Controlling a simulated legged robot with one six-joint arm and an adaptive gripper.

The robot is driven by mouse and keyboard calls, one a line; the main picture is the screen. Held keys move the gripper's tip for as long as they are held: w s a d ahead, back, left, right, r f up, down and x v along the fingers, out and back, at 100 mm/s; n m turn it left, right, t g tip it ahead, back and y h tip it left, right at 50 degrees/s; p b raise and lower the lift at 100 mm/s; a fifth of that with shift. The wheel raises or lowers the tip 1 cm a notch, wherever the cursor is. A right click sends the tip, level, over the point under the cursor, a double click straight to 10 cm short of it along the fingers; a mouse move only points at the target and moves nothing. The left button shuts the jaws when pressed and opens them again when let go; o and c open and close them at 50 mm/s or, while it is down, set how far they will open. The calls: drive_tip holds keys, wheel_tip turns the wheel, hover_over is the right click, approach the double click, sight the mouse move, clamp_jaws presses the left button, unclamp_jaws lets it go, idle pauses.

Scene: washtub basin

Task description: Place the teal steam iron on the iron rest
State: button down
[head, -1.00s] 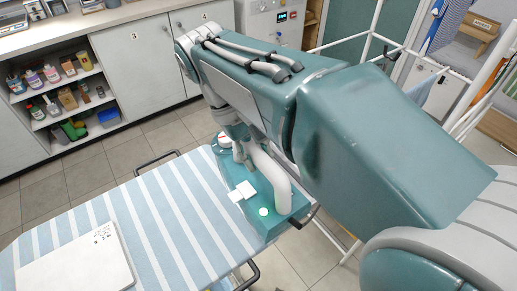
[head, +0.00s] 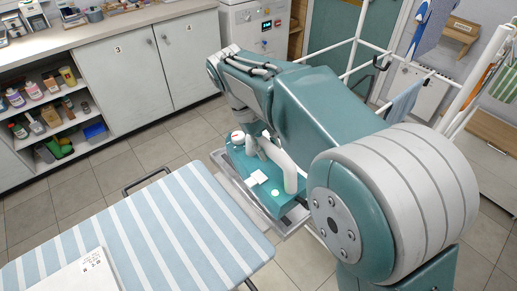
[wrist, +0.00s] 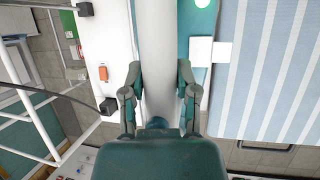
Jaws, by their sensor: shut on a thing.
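The teal steam iron (head: 264,190) has a pale curved handle (head: 282,166) and hangs from or sits under my arm's end in the head view. My gripper (wrist: 160,78) has its two fingers on either side of the pale handle (wrist: 158,30) in the wrist view, shut on it. The iron rest (head: 233,184), a grey metal tray at the end of the ironing board, lies beneath the iron. Its rim shows around the iron. I cannot tell whether the iron's base touches it. My arm partly hides the gripper in the head view.
The blue-striped ironing board (head: 150,235) is beside the rest, with a white folded item (head: 75,275) at its near end. A white rack (head: 362,55) stands behind my arm at right. Cabinets (head: 155,60) and shelves line the back left. Floor is open between.

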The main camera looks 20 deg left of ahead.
drive_tip(key=w+f, duration=0.1)
drive_tip(key=w+d+f, duration=0.1)
drive_tip(key=shift+w+f, duration=0.3)
drive_tip(key=shift+f, duration=0.05)
drive_tip(key=shift+w+a+f, duration=0.1)
drive_tip(key=shift+w+f, duration=0.05)
drive_tip(key=shift+f, duration=0.05)
drive_tip(key=f, duration=0.3)
drive_tip(key=shift+w+a+f, duration=0.2)
drive_tip(key=shift+f, duration=0.1)
drive_tip(key=shift+d, duration=0.15)
drive_tip(key=shift+c, duration=1.8)
unclamp_jaws()
drive_tip(key=shift+f, duration=0.15)
